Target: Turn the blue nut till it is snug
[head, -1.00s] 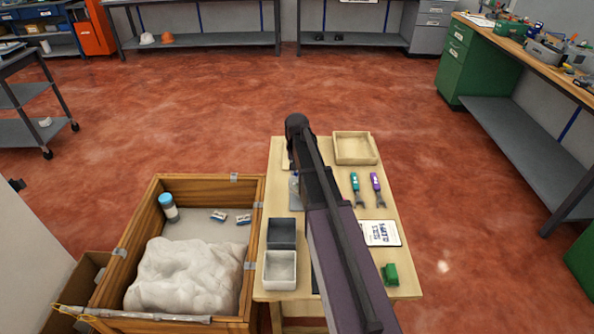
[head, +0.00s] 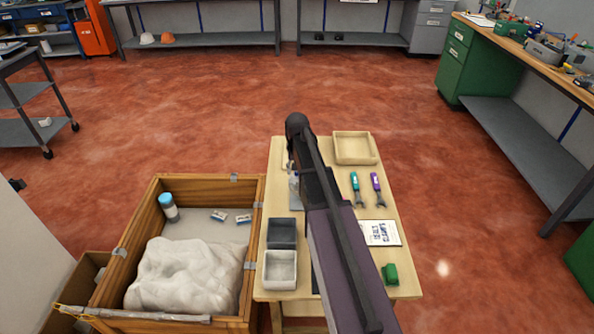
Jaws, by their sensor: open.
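I cannot make out the blue nut; my arm covers the middle of the small wooden table (head: 408,284). My gripper is not visible, hidden behind my dark arm. A small pale grey piece (head: 293,188) shows in part at the left edge of the arm; I cannot tell what it is.
An empty wooden tray (head: 370,160) sits at the table's far end. A dark bin (head: 282,233), a white bin (head: 280,270) and a green block (head: 390,274) are nearer. A wooden crate (head: 258,210) with a white bulky sheet (head: 185,278) and a blue-capped bottle (head: 169,207) adjoins at left.

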